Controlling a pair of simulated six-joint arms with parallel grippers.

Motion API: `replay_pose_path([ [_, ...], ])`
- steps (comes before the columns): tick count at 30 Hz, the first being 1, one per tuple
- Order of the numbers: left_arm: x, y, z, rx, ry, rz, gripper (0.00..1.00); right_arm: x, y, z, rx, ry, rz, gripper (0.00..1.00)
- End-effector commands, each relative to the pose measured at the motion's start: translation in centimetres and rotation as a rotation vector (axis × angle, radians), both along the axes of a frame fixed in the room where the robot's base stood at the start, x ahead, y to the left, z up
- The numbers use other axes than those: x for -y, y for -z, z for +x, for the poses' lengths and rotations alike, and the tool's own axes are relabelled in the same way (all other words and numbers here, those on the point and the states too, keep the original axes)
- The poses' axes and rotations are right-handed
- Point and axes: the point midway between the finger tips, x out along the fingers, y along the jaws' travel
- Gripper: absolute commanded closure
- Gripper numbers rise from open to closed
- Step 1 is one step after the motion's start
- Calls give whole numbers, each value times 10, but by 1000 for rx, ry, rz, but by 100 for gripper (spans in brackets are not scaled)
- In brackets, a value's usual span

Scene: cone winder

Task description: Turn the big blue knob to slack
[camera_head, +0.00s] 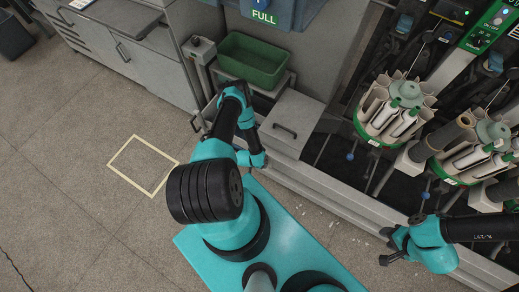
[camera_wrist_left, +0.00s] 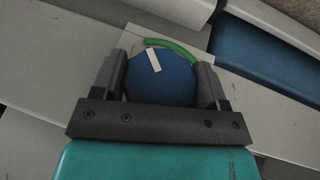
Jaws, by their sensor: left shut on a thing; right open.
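The big blue knob (camera_wrist_left: 170,85) shows in the left wrist view as a round blue face with a white pointer strip near its upper left edge. The strip tilts slightly left of upright. A green arc (camera_wrist_left: 178,44) runs along the plate above the knob, toward its upper right. My left gripper (camera_wrist_left: 162,68) is shut on the knob, one finger on each side. In the head view I cannot make out this gripper's fingers or the held knob. My right gripper (camera_head: 384,246) is open and empty, low over the floor by the machine's front edge.
A green bin (camera_head: 252,60) sits beside the grey cabinet front. Cone-holding turrets (camera_head: 395,105) stand at the right. A blue part labelled FULL (camera_head: 263,16) is at the top. Open floor with a yellow square outline (camera_head: 143,165) lies at left.

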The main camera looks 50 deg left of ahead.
Motion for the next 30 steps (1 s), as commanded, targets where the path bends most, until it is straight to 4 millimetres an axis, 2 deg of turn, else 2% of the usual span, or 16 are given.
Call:
replay_pose_path([
  [30,1,0,-1,145,-2,-522,56,0,0,0,0,0,0,57],
])
